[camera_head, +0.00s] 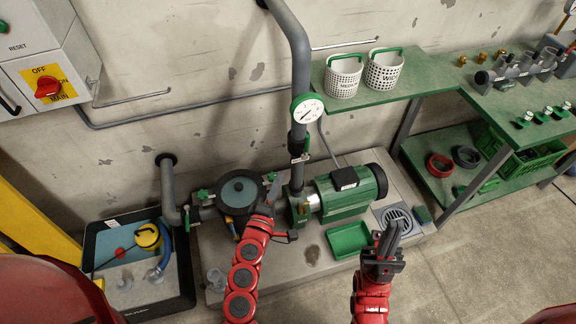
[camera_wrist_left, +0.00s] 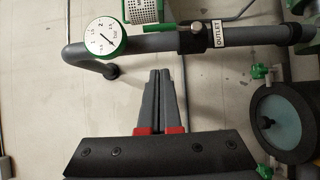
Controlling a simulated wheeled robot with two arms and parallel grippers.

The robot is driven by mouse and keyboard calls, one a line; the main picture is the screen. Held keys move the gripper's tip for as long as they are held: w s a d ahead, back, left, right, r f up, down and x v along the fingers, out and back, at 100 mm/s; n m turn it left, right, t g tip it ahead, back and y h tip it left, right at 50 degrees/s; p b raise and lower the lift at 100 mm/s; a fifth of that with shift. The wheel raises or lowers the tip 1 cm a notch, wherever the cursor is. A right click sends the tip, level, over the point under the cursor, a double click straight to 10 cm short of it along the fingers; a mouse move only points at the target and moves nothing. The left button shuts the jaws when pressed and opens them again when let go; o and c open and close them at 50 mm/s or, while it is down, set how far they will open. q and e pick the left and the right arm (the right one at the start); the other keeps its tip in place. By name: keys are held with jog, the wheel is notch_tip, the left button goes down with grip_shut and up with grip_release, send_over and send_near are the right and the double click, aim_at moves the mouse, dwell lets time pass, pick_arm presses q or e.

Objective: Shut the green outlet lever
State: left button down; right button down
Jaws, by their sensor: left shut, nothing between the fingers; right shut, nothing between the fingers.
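The green outlet lever (camera_head: 307,145) is small in the head view, beside the upright grey pipe (camera_head: 298,174), below the gauge and just above the outlet tag (camera_head: 300,158). It appears to lie along the pipe. In the left wrist view the outlet tag (camera_wrist_left: 218,33) and valve body (camera_wrist_left: 190,40) show on the pipe, with a green part, apparently the lever (camera_wrist_left: 169,27), at its edge. My left gripper (camera_head: 274,183) is shut and empty, below and left of the lever; its fingertips (camera_wrist_left: 160,72) point toward the pipe. My right gripper (camera_head: 391,232) is shut and empty over the drain.
A gauge (camera_head: 307,108) sits on the pipe above the lever. The green pump motor (camera_head: 346,190) stands right of the pipe, and a round strainer (camera_head: 240,192) stands left. A green shelf (camera_head: 425,82) with two white baskets is at the right. A green tray (camera_head: 349,240) lies in front.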

pick_arm(q)
jog(key=p, duration=0.1)
send_near(306, 147)
jog(key=w+a+r, duration=0.1)
jog(key=w+a, duration=0.2)
jog(key=w, duration=0.2)
jog(key=w+d, duration=0.2)
jog(key=d, duration=0.1)
